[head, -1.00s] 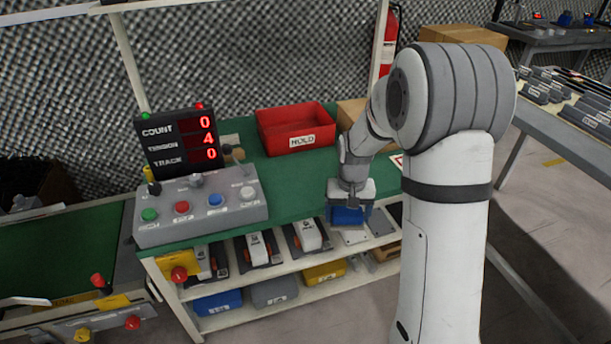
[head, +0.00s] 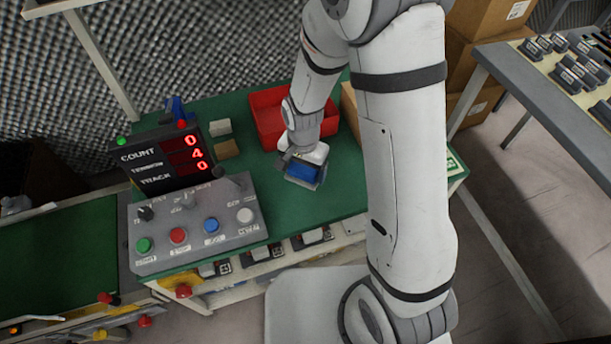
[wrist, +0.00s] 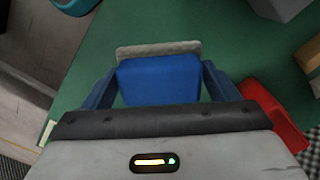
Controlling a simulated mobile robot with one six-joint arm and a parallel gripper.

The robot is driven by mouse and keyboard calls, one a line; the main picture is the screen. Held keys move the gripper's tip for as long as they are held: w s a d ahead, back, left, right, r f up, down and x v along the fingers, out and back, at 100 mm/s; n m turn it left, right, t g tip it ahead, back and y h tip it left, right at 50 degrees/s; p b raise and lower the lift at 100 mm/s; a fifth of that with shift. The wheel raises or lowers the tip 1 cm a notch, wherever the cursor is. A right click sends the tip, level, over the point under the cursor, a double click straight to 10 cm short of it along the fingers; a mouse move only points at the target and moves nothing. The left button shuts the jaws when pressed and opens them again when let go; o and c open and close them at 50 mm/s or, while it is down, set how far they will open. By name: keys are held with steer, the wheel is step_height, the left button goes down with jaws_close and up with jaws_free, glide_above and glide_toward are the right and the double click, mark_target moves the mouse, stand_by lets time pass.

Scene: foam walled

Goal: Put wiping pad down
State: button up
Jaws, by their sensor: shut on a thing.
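The wiping pad (head: 304,171) is a blue block held in my gripper (head: 300,160) over the green bench top (head: 310,210) in the head view. In the wrist view the blue pad (wrist: 160,80) sits between the two dark blue fingers of my gripper (wrist: 160,88), with a grey layer along its far edge. The fingers are shut on its sides. Green surface shows around it; whether the pad touches the bench cannot be told.
A red bin (head: 268,112) stands behind my gripper; it also shows in the wrist view (wrist: 268,108). A grey button panel (head: 190,225) and a red-digit display (head: 162,158) stand to the left. A tan block (head: 226,149) lies behind the panel.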

mark_target(304, 168)
step_height(304, 168, down, 8)
steer(key=shift+b, duration=0.3)
steer(key=shift+f, duration=0.1)
steer(key=o, duration=0.8)
step_height(304, 168, up, 13)
steer(key=shift+d+f+p, duration=0.1)
steer(key=shift+f+p, duration=0.1)
steer(key=shift+p, duration=0.45)
steer(key=s+d+r+n, duration=0.2)
steer(key=s+d+r, duration=0.2)
steer(key=r, duration=0.2)
steer(key=s+d+r+n+t, duration=0.1)
steer(key=s+d+r+n, duration=0.1)
steer(key=s+d+r, duration=0.2)
steer(key=s+d+r+n+t, duration=0.1)
steer(key=s+d+r, duration=0.2)
steer(key=r, duration=0.5)
steer(key=shift+s+d+r+n, duration=0.2)
steer(key=shift+s+d+n, duration=0.2)
steer(key=shift+d, duration=0.35)
